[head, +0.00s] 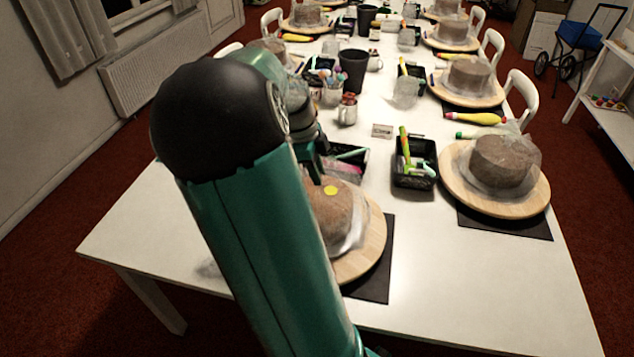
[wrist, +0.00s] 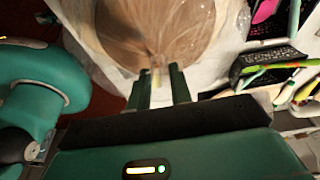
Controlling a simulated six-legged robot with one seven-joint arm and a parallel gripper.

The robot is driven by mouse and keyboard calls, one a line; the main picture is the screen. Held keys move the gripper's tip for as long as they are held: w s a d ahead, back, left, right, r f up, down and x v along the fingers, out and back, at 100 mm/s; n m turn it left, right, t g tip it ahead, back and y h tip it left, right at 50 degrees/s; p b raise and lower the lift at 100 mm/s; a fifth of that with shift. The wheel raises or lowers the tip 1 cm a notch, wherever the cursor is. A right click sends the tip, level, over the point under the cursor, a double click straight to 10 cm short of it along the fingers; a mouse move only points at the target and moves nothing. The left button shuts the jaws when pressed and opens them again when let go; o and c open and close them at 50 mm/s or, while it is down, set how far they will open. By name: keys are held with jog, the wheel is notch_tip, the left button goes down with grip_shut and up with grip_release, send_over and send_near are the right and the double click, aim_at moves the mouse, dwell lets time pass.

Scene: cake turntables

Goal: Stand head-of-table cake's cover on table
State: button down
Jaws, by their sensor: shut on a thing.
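The nearest brown cake (head: 333,212) sits on a round wooden turntable (head: 375,250) at the near end of the table, partly hidden by my arm. It has a yellow dot on top. Clear, wrinkled-looking cover material (head: 357,232) shows along its right side. In the wrist view the brown cake (wrist: 165,25) shows through the clear cover (wrist: 225,38). My gripper (wrist: 160,80) is shut on a small pale grip of the cover, between its two fingers. I cannot tell whether the cover is lifted.
A black tool tray (head: 414,180) stands beyond the cake. Another covered cake (head: 502,162) on a turntable stands to the right. Mugs and a dark cup (head: 353,70) stand farther back. The white table (head: 150,225) is mostly clear left of my arm.

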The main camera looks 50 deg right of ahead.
notch_tip(320, 180, up, 18)
jog(key=shift+r, duration=0.15)
dwell(1.0)
jog(key=shift+s, duration=0.1)
dwell(0.4)
